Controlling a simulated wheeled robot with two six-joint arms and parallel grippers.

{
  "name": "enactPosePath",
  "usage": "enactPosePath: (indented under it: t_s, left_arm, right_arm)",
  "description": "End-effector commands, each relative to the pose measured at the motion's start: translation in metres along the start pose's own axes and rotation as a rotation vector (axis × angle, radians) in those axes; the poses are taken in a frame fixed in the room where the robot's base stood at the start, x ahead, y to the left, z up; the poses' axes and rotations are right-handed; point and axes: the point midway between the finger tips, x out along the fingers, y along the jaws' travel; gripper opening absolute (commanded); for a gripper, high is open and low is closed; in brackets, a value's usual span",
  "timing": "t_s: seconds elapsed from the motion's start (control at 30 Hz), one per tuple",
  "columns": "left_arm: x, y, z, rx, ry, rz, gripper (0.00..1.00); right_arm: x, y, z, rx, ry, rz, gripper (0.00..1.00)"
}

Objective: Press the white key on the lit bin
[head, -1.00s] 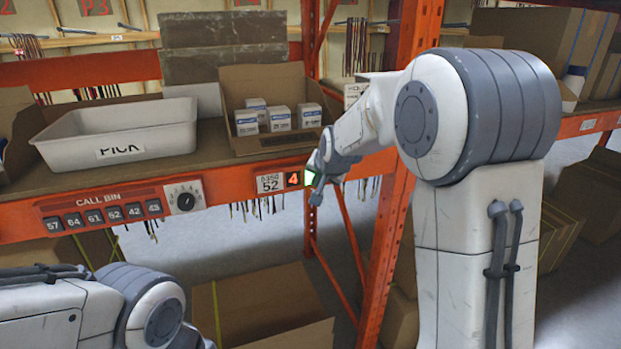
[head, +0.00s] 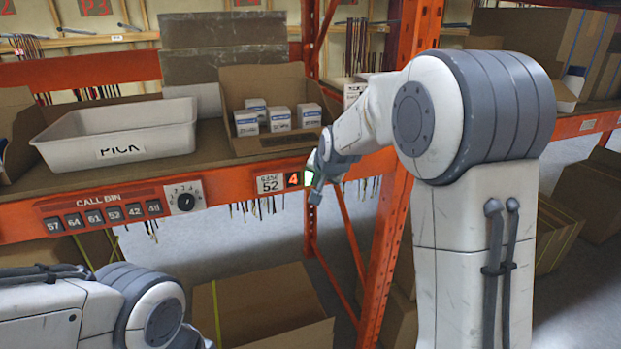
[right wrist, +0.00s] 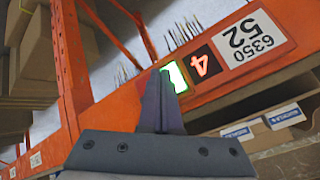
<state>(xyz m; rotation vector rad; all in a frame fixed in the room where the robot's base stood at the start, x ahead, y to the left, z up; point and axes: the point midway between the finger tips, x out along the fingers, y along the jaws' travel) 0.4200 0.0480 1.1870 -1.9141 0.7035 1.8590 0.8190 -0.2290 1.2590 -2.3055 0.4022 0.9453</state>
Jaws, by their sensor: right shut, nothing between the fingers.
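The lit bin is an open cardboard bin (head: 285,90) with several small white and blue boxes. Below it on the orange beam are the label 6350 52 (head: 270,184), a red lit 4 display (head: 293,180) and a key glowing white with a green edge (head: 309,175). The key also shows in the right wrist view (right wrist: 176,77). My right gripper (head: 316,192) is shut and empty, its tips at the key and partly covering it. I cannot tell whether they touch it. My left arm shows at the lower left; its gripper is out of view.
A white PICK tote (head: 118,133) stands on the shelf at left. The CALL BIN panel (head: 104,209) with several numbered keys and a dial (head: 185,197) is on the beam. An orange upright (head: 395,180) stands just right of my right gripper. Cardboard boxes lie below.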

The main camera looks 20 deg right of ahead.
Motion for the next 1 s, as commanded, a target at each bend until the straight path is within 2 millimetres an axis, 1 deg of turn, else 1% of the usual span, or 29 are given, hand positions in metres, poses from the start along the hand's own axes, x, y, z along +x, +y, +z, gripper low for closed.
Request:
enactPosePath:
  t_s: [0.17, 1.0]
  left_arm:
    - [-0.0023, 0.0002, -0.0001, 0.000, 0.000, 0.000, 0.50]
    - [-0.0045, 0.0003, -0.0003, 0.000, 0.000, 0.000, 0.50]
  right_arm:
    - [0.0037, -0.0027, -0.0022, 0.000, -0.002, 0.001, 0.00]
    - [0.0075, -0.0058, -0.0055, -0.001, -0.001, 0.000, 0.00]
